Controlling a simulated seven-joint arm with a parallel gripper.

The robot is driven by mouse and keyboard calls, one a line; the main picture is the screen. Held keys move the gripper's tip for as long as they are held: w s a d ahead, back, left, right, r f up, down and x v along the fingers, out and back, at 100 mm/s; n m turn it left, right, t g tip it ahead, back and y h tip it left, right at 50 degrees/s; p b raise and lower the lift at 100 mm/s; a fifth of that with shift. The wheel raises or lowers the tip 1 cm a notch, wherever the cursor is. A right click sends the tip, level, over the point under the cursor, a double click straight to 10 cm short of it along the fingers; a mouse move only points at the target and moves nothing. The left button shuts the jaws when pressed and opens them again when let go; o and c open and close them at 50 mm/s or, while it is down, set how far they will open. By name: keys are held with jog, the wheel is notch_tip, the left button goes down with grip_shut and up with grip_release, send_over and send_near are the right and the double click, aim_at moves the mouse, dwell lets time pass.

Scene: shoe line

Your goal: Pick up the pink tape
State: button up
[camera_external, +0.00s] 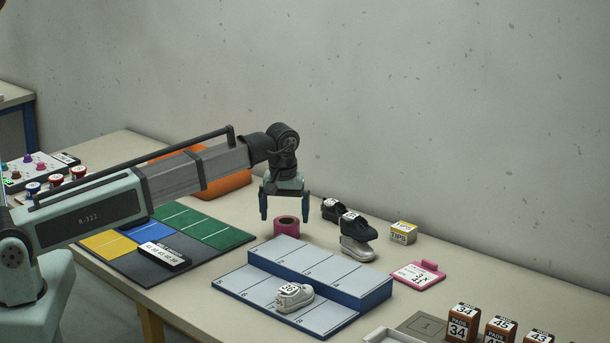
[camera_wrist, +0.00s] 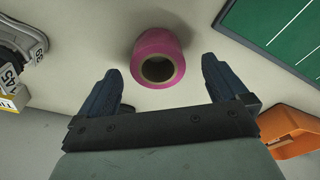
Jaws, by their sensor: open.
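The pink tape (camera_external: 287,225) is a roll with a dark core, lying on the beige table just behind the blue-grey stepped rack. In the wrist view the tape (camera_wrist: 158,45) shows ahead of the fingers, near the middle, with its hole facing the camera. My gripper (camera_external: 285,218) points down above the table, close to the tape, with its two dark blue fingers spread. In the wrist view my gripper (camera_wrist: 160,82) is open, with nothing between its fingers. The fingers look apart from the tape.
Black and grey shoes (camera_external: 357,240) stand right of the tape. The stepped rack (camera_external: 320,268) with one pale shoe is in front. A colored mat (camera_external: 215,232) lies left, and an orange bin (camera_external: 228,184) stands behind my arm. A yellow box (camera_external: 403,232) and pink clipboard (camera_external: 420,273) lie right.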

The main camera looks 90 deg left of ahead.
jog(key=shift+w+a+f, duration=0.15)
jog(key=shift+a+f, duration=0.05)
jog(key=shift+f, duration=0.9)
jog(key=shift+w+a+f, duration=0.1)
jog(key=shift+a+f, duration=0.05)
jog(key=shift+f, duration=0.9)
jog(key=shift+c, duration=0.5)
jog(key=c, duration=1)
